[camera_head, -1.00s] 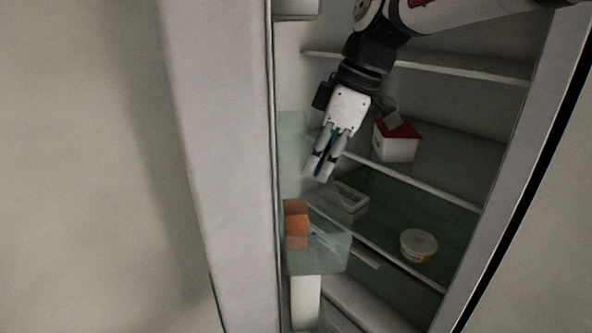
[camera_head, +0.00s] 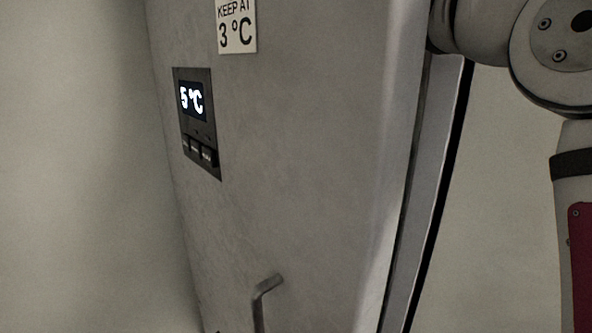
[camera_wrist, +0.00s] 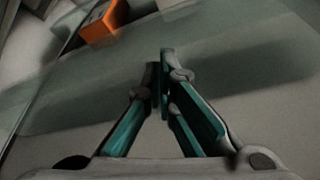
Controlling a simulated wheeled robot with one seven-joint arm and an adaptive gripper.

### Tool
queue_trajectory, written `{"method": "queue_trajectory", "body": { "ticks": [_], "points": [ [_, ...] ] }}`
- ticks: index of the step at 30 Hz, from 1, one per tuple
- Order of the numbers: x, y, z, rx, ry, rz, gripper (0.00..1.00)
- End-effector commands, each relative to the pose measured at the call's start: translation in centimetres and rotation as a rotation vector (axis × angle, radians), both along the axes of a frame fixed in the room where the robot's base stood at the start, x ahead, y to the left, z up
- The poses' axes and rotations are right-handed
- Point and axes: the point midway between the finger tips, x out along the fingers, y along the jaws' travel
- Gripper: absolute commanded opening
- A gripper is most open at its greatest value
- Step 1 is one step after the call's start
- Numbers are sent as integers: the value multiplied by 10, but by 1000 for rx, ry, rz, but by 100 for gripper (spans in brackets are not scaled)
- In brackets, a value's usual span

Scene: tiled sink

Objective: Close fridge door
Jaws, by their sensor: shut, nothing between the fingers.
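The fridge door (camera_head: 300,150) fills the middle of the head view, its outer face towards me, with a bent handle (camera_head: 262,297) low down. A dark gap runs along its right edge beside the fridge body (camera_head: 440,150); how far the door stands open is hard to tell. My arm passes behind the door's upper right edge, so my gripper is hidden in the head view. In the wrist view my gripper (camera_wrist: 163,65) is shut and empty. An orange box (camera_wrist: 104,23) and a clear bin wall (camera_wrist: 80,95) of the fridge inside are close by it.
A display (camera_head: 193,100) reading 5 °C and a label (camera_head: 236,25) reading "KEEP AT 3 °C" are on the door's face. Plain wall (camera_head: 80,170) shows at left. The fridge shelves are out of sight in the head view.

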Motion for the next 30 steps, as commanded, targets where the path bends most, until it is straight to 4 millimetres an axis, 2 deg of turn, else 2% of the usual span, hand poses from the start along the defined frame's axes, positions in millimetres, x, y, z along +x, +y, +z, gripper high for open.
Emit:
{"method": "queue_trajectory", "body": {
  "ticks": [19, 23, 30],
  "points": [
    [4, -3, 2, 0, 0, 10, 0],
    [6, -7, 15, 1, -2, 10, 0],
    [10, -19, 50, 1, -2, 10, 0]
  ]
}}
